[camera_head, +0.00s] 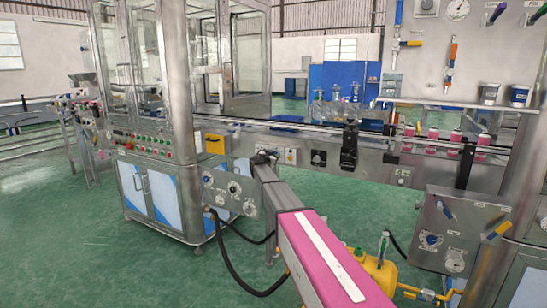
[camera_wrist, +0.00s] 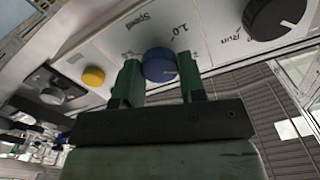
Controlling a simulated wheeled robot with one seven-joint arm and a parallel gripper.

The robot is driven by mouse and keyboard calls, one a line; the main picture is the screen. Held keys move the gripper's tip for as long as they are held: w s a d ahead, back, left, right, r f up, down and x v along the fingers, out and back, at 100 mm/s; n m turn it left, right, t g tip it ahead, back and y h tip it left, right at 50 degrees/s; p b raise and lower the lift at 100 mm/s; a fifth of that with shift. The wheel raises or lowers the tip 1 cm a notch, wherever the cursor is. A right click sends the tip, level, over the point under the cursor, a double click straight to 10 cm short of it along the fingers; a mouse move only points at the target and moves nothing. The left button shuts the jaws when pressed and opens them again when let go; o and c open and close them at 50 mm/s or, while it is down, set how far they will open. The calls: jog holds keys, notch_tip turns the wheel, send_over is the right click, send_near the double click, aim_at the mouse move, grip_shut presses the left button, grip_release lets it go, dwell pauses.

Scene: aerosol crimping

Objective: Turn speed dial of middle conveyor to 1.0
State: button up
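In the wrist view, a round blue dial (camera_wrist: 159,65) sits on a pale panel (camera_wrist: 115,40) printed with "Speed" and "1.0". The lettering is tilted and looks upside down. A small light mark shows on the dial's lower right face. The green fingers of my gripper (camera_wrist: 159,78) stand on both sides of the dial, their tips at about its height. They look very close to its edges, but I cannot tell whether they touch it. I cannot make out my gripper or this dial clearly in the head view.
A yellow button (camera_wrist: 93,77) and a larger black knob (camera_wrist: 279,17) flank the dial. In the head view, a conveyor (camera_head: 385,133) carries pink items on the right. A glass-walled machine (camera_head: 150,80) stands left. Another panel (camera_head: 455,230) with dials stands lower right.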

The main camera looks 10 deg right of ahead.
jog(key=shift+n, duration=0.4)
jog(key=n, duration=1.1)
dwell(0.7)
jog(key=o, duration=0.9)
jog(key=shift+a, duration=0.1)
jog(key=v, duration=1)
jog(key=shift+s+a, duration=0.15)
jog(key=shift+s, duration=0.15)
